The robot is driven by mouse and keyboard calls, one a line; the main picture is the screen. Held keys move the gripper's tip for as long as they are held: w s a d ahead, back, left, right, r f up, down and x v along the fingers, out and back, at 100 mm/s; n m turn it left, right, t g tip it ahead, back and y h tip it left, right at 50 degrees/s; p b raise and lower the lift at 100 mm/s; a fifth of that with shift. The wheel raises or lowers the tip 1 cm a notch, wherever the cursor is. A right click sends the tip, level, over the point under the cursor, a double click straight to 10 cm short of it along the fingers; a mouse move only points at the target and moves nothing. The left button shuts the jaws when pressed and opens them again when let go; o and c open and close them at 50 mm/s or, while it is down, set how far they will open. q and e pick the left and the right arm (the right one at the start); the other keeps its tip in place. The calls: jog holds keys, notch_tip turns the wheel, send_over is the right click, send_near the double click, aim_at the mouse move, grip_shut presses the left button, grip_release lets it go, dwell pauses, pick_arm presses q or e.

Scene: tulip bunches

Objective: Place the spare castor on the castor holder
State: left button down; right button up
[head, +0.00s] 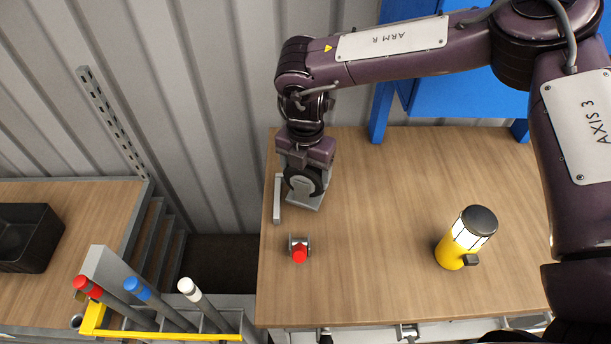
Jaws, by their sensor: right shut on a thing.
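My right gripper (306,160) points down over the left part of the wooden table. It is shut on the spare castor (304,182), which shows a dark wheel with a grey hub. A grey plate shows at the castor's lower end, close to the tabletop; I cannot tell whether it touches. A narrow upright grey piece (278,198) stands just left of the castor, near the table's left edge; I cannot tell whether it is the castor holder. My left gripper is not in view.
A small grey part with a red knob (299,252) sits in front of the castor. A yellow and black lantern (466,238) stands at the right. A rack with red, blue and white-capped handles (188,287) and a black bin (28,238) are at the left. The table's middle is clear.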

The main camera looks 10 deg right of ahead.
jog(key=shift+f, duration=1.2)
jog(key=o, duration=1.3)
jog(key=shift+f, duration=0.15)
jog(key=shift+r, duration=0.25)
jog(key=shift+w+r, duration=0.1)
jog(key=shift+r, duration=0.2)
notch_tip(320, 180, up, 11)
jog(key=shift+r+b, duration=0.1)
jog(key=shift+b, duration=0.8)
